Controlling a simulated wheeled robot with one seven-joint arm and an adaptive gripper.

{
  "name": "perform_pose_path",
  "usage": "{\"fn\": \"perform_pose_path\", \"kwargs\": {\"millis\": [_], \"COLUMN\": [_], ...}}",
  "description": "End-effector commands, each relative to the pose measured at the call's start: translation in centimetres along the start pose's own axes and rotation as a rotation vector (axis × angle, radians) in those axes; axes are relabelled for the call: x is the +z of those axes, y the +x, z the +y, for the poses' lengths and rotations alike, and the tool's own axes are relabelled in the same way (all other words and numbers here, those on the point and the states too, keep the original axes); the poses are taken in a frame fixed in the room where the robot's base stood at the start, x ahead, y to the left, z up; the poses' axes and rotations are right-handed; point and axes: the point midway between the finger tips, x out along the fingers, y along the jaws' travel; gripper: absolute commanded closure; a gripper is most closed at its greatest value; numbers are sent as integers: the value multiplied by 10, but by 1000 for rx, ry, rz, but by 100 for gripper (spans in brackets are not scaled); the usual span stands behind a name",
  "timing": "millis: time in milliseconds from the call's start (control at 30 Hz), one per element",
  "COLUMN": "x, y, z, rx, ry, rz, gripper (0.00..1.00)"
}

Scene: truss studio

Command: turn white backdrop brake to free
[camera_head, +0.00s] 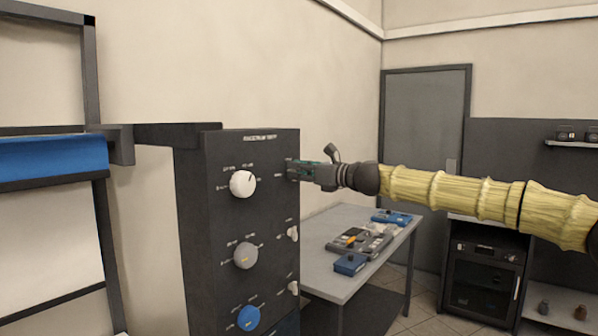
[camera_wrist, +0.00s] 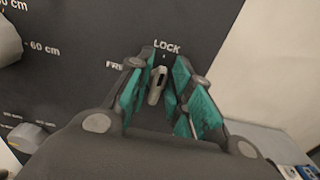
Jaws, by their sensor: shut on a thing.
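The dark control panel (camera_head: 225,220) carries a white knob (camera_head: 242,184) at the top. My gripper (camera_head: 300,171) reaches in from the right to the panel beside this knob and covers the brake lever there. In the wrist view, the pale brake lever (camera_wrist: 157,88) stands between my teal finger pads, which are shut on it. The LOCK mark (camera_wrist: 166,47) is above the lever and the partly covered FREE mark (camera_wrist: 115,65) is to its left. The lever points upward towards LOCK, slightly tilted.
Below are a grey knob (camera_head: 246,255) and a blue knob (camera_head: 248,318), with small levers (camera_head: 293,233) to their right. A table (camera_head: 338,285) with equipment stands right of the panel, under my arm. A blue backdrop roll (camera_head: 50,157) hangs at left.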

Motion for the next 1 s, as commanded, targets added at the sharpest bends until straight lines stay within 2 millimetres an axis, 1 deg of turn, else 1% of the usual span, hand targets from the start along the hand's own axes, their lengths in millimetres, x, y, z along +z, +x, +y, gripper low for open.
{"fn": "perform_pose_path", "kwargs": {"millis": [167,367,567,1000], "x": [-1,-2,-4,-7], "y": [0,0,0,0], "z": [0,1,3,8], "rx": [0,0,-1,0], "ry": [-22,-107,-262,-680], "rz": [0,-1,0,-1], "gripper": [100,100,100,100]}}
